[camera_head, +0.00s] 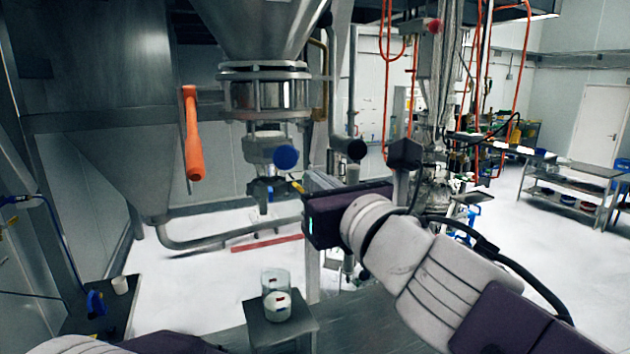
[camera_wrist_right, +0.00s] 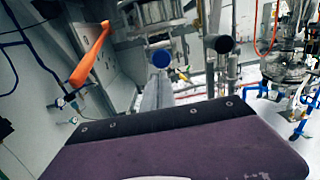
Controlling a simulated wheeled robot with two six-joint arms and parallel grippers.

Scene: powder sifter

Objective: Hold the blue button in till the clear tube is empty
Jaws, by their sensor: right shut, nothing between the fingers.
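The blue button (camera_head: 286,156) is a round knob on the grey metal body below the hopper. It also shows in the right wrist view (camera_wrist_right: 161,58), just past the finger ends. The clear tube (camera_head: 265,95) sits between two flanges under the cone, behind metal rods; it looks grey, and I cannot tell how much is inside. My right gripper (camera_head: 306,176) is shut and empty, to the lower right of the button. In the head view it looks apart from the button. Only a piece of my left arm shows at the bottom left; its gripper is out of view.
A clear beaker (camera_head: 276,296) with white powder stands on a small dark stand (camera_head: 293,330) below the outlet. An orange handle (camera_head: 192,135) hangs left of the hopper. Pipes stand close behind my right gripper.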

